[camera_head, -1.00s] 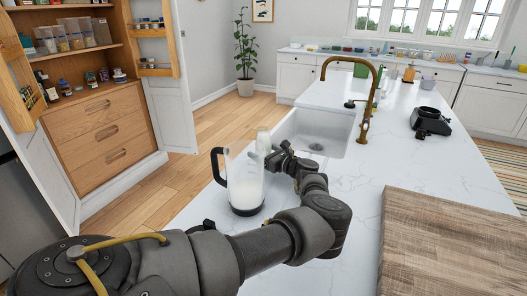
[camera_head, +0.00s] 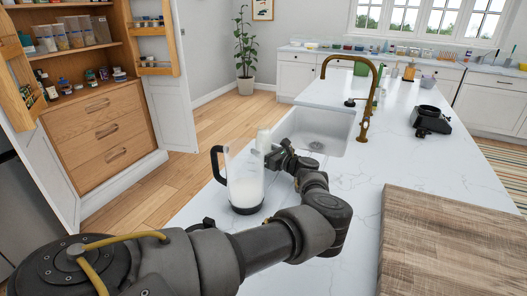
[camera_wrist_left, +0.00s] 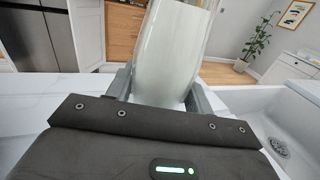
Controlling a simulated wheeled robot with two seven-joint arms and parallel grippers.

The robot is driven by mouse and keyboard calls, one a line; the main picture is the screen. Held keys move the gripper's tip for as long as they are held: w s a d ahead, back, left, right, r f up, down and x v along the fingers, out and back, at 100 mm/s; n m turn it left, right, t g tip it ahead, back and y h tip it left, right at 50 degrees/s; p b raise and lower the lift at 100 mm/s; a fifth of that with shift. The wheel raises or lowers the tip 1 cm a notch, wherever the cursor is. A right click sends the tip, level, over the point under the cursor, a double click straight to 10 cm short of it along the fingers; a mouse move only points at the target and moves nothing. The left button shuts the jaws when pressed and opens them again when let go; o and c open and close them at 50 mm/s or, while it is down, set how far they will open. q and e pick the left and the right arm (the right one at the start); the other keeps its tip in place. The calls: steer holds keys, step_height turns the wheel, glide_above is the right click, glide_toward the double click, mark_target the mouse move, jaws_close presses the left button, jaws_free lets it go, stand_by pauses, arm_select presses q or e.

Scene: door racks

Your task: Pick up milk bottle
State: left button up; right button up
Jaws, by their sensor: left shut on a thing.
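My left gripper (camera_head: 272,157) is shut on the milk bottle (camera_head: 263,139), a pale, see-through bottle. In the head view its upper part shows just behind the jug, and the rest is hidden or blurred through the jug. In the left wrist view the milk bottle (camera_wrist_left: 171,52) stands large and whitish between the fingers. Whether it touches the counter cannot be told. A clear jug (camera_head: 231,168) with a black handle and dark base stands on the counter in front of the bottle, with white showing in its lower part. My right gripper is not in view.
A wooden board (camera_head: 450,245) lies at right and a black appliance base (camera_head: 430,121) farther back. An open cupboard (camera_head: 100,120) stands at left.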

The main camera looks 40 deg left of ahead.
mark_target(268, 129)
arm_select(q)
steer(key=shift+r, duration=0.2)
steer(key=shift+r+b, duration=1)
steer(key=shift+r, duration=3.85)
steer(key=shift+b, duration=0.3)
steer(key=shift+r, duration=0.1)
